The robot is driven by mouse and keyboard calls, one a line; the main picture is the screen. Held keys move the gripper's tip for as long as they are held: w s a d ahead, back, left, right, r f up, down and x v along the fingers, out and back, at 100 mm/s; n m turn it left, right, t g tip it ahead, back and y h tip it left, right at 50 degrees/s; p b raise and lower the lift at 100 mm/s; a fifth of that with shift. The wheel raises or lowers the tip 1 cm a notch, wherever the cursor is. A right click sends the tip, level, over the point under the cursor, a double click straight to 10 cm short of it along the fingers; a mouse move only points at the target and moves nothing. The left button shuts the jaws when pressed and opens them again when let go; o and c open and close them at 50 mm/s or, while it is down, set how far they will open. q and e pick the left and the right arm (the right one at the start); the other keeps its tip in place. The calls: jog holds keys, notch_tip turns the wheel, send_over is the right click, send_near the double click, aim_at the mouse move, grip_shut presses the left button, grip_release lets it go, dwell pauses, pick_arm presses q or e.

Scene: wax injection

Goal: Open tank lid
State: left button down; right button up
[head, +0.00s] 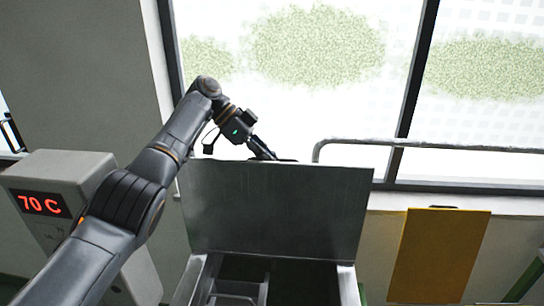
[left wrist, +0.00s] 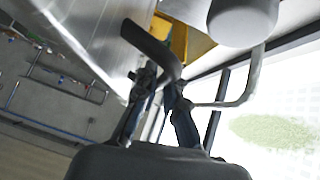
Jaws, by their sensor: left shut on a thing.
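The grey metal tank lid (head: 275,210) stands raised, roughly upright, at the back of the tank (head: 348,285). The tank's dark opening shows below it, with metal bars inside. My left gripper (head: 263,150) is at the top edge of the lid, its tips partly hidden behind that edge. In the left wrist view, my left gripper (left wrist: 158,92) is shut on a curved black handle (left wrist: 158,48) beside the lid's metal face (left wrist: 92,38). My right gripper is not in view.
A grey box with a red "70 C" display (head: 42,204) stands at the left, partly behind my left arm. A metal rail (head: 430,146) runs along the window behind the lid. A yellow panel (head: 438,256) stands at the right.

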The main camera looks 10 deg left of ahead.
pick_arm(q)
jog(key=shift+s+f, duration=0.2)
jog(key=shift+f, duration=0.1)
jog(key=c, duration=1.4)
grip_release()
jog(key=shift+w, duration=0.2)
jog(key=shift+r, duration=0.2)
